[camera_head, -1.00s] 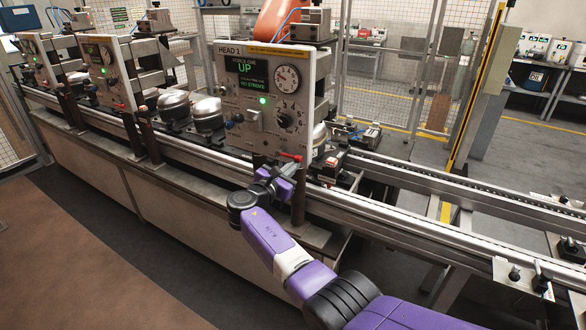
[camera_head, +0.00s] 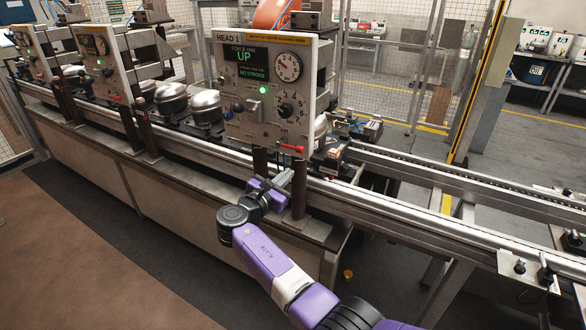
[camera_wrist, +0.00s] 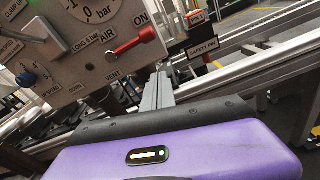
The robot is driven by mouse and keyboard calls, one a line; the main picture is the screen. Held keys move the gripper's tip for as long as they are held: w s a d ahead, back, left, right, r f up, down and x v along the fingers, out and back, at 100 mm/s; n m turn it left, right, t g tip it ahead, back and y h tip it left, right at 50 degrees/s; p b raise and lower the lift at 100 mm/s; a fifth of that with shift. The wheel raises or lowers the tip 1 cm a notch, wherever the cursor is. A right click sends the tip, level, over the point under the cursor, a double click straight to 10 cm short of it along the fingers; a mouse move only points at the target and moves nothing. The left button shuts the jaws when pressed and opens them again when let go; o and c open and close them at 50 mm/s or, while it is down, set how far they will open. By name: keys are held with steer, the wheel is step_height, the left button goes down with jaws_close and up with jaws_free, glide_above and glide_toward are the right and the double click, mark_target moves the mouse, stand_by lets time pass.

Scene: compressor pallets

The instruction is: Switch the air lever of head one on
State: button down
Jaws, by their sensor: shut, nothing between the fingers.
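The head one panel (camera_head: 235,125) is a grey box with a "HEAD 1" label, a dial and a green lit lamp. Its red air lever (camera_head: 290,148) is at the lower right, lying roughly horizontal.
A grey lever (camera_wrist: 42,35) and a blue knob (camera_wrist: 30,79) are left of the air lever. A dark post (camera_head: 299,190) stands beside my gripper. A conveyor rail (camera_head: 400,222) runs behind it. Silver compressor domes (camera_head: 205,106) sit left of the panel.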

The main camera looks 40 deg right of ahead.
steer(key=shift+v, duration=2.2)
